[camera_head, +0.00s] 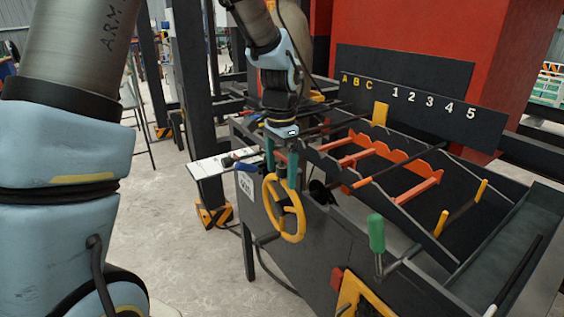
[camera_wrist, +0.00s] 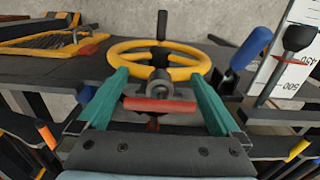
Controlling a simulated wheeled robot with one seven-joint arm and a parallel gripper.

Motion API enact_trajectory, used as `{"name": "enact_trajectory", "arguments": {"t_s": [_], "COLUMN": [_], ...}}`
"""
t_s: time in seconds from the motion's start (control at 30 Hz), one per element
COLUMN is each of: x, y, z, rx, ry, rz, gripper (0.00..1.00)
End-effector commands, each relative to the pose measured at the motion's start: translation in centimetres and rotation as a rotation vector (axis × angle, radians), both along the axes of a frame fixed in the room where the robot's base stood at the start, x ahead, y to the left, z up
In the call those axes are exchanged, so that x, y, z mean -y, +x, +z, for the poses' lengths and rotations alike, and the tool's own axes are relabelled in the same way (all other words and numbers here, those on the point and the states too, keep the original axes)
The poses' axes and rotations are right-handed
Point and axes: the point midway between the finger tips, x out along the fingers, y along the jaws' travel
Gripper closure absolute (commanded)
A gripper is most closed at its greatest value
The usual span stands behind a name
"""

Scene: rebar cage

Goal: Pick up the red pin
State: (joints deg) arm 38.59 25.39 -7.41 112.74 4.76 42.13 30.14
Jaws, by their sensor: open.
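A short red bar (camera_wrist: 159,105), which looks like the red pin, lies crosswise in front of a grey round fitting in the wrist view. My gripper (camera_wrist: 154,78) is open, with one teal finger on each side of the bar's ends. I cannot tell whether the fingers touch it. In the head view my gripper (camera_head: 281,178) points down at the machine's front edge, close to the yellow handwheel. I cannot make out the red bar there.
The yellow handwheel (camera_head: 285,207) stands just below my gripper and beyond the bar in the wrist view (camera_wrist: 199,68). A blue-handled lever (camera_wrist: 250,48) is close on the right. A green-handled lever (camera_head: 376,233) and orange racks (camera_head: 380,150) are on the machine.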

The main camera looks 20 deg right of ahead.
Motion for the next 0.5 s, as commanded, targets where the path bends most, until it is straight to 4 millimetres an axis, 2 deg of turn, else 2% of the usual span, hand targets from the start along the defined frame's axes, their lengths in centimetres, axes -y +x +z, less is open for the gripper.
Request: {"name": "enact_trajectory", "arguments": {"t_s": [0.07, 0.5], "x": [0.01, 0.03], "y": [0.00, 0.00], "z": [0.01, 0.05], "rx": [0.000, 0.000], "ry": [0.000, -0.001], "rz": [0.000, 0.000], "gripper": [0.00, 0.48]}}
